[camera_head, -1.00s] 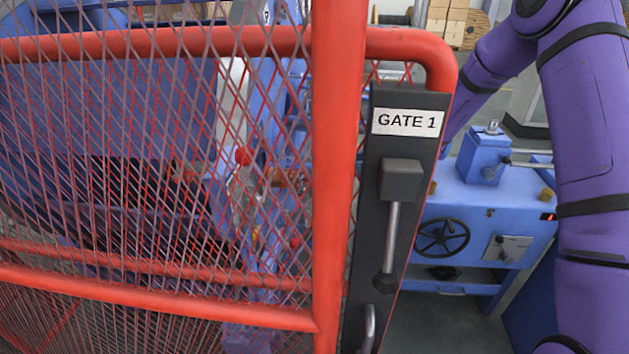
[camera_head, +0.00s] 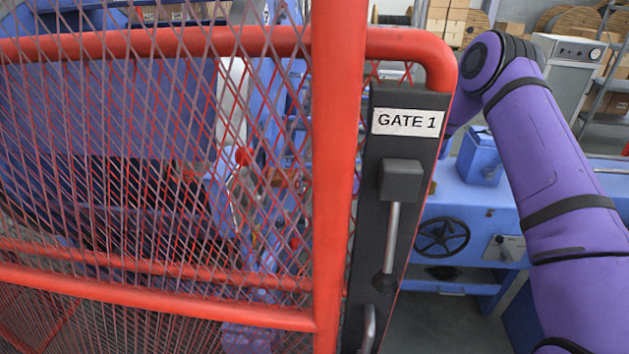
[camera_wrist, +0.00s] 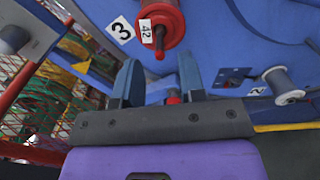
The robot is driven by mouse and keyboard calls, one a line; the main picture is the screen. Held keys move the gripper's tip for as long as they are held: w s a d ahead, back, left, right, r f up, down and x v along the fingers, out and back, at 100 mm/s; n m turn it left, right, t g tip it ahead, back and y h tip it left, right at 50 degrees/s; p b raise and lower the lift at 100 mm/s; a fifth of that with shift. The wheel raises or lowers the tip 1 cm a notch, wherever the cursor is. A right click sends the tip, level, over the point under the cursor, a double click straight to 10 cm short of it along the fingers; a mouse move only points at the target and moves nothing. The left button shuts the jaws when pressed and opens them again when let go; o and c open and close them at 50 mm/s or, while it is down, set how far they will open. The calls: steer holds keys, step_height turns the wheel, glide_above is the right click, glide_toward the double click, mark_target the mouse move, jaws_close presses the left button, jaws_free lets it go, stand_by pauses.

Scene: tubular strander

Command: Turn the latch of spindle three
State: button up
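In the wrist view, a white plate with a 3 (camera_wrist: 121,30) is fixed to the blue machine face. Beside it is a red spool (camera_wrist: 168,18) with a white 42 tag (camera_wrist: 146,32). A dark pin (camera_wrist: 160,45) sticks out of the spool's near end; I cannot tell if it is the latch. My gripper (camera_wrist: 158,68) is open, its two blue-grey fingers apart, below the spool. A small red piece (camera_wrist: 173,99) shows between the fingers near their base; I see no contact. In the head view, my gripper cannot be made out behind the gate.
A red mesh gate with a GATE 1 sign (camera_head: 407,122) fills the left and middle of the head view. A plate with a 2 (camera_wrist: 248,91) and a pale spool (camera_wrist: 282,85) are at right in the wrist view. Red mesh (camera_wrist: 20,90) stands at its left.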

steer(key=shift+w+a, duration=0.2)
steer(key=shift+a, duration=0.85)
steer(key=shift+w+a, duration=0.2)
steer(key=shift+a, duration=0.8)
jaws_close()
